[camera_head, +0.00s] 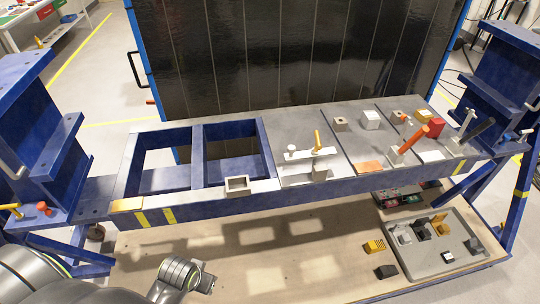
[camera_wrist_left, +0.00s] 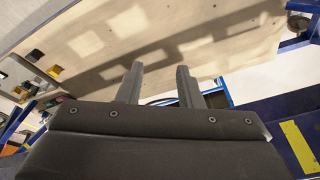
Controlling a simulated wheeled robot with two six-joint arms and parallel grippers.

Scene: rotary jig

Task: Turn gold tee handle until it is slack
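A yellow-gold bar handle (camera_head: 317,140) stands nearly upright on a light block on the middle plate of the blue bench. Another small gold bar handle (camera_head: 11,208) sticks out at the blue left post, beside an orange-red knob. I cannot tell which of them is the gold tee handle. My left gripper (camera_head: 207,284) is low at the bottom, in front of the bench and apart from both handles. In the left wrist view its two fingers (camera_wrist_left: 159,78) are spread with nothing between them. My right gripper is not in view.
The blue bench has two open bays on the left and an orange-red handle (camera_head: 414,139) and small blocks on the right. A grey tray (camera_head: 453,262) with small parts lies on the lower wooden shelf (camera_head: 290,275). The shelf's middle is clear.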

